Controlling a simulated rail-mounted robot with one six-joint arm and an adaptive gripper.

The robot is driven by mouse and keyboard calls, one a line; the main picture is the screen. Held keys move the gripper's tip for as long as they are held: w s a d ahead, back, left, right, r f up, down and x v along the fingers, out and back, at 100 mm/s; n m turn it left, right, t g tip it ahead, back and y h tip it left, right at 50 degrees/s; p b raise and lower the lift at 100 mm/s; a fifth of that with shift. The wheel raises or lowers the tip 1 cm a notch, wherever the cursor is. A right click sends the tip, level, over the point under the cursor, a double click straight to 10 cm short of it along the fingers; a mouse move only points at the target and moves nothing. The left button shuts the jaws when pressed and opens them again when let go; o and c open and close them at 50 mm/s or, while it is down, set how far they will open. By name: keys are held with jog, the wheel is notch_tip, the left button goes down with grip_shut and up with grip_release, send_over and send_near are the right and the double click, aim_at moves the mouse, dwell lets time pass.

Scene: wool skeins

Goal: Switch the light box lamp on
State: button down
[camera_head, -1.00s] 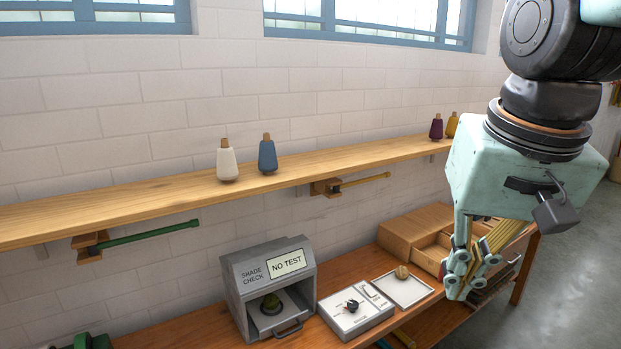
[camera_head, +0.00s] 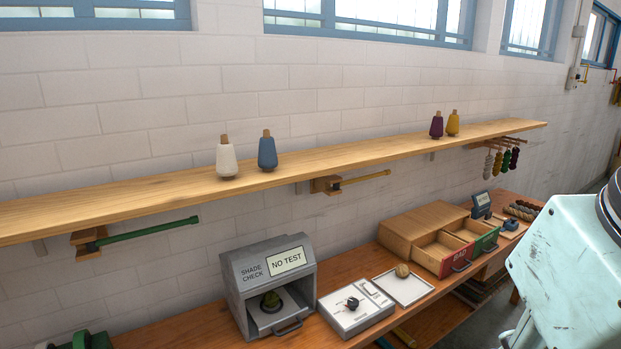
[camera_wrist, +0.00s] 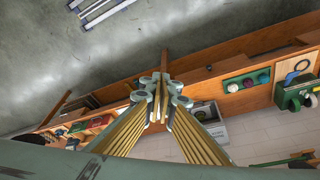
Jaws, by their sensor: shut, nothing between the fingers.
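The grey light box (camera_head: 243,297), marked "SHADE CHECK" with a "NO TEST" panel (camera_head: 287,262), stands on the wooden bench. A dark green wool ball (camera_head: 271,301) sits inside its open front, above a handle. Beside it on the right is a white control box (camera_head: 345,322) with a black knob (camera_head: 352,303) and a lever-like part. I cannot tell whether the lamp is lit. My gripper (camera_wrist: 161,97) is shut and empty in the wrist view, apart from everything. In the head view only my pale green wrist housing shows at the right edge, and the fingertips are out of frame.
Wooden drawers (camera_head: 440,240) stand further right. A shelf (camera_head: 330,166) with wool cones and projecting pegs (camera_head: 150,231) overhangs the bench. Open floor (camera_wrist: 60,70) shows in the wrist view.

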dwell(0.4)
jog(key=m+g+y+p, duration=0.1)
jog(key=m+g+p, duration=0.1)
jog(key=m, duration=1)
send_over(368, 286)
jog(key=s+d, duration=0.2)
jog(key=s, duration=0.1)
notch_tip(368, 286, down, 27)
jog(key=shift+w+a, duration=0.1)
jog(key=shift+f, duration=0.1)
jog(key=shift+w+a+f+b, duration=0.25)
jog(key=shift+w+f, duration=0.15)
jog(key=shift+f, duration=1.85)
jog(key=shift+w+a+f+b, duration=0.3)
jog(key=shift+w+f, duration=0.1)
jog(key=shift+f, duration=1.85)
jog(key=shift+w+a+f+b, duration=0.25)
jog(key=shift+w+f, duration=0.15)
jog(key=shift+f, duration=1.85)
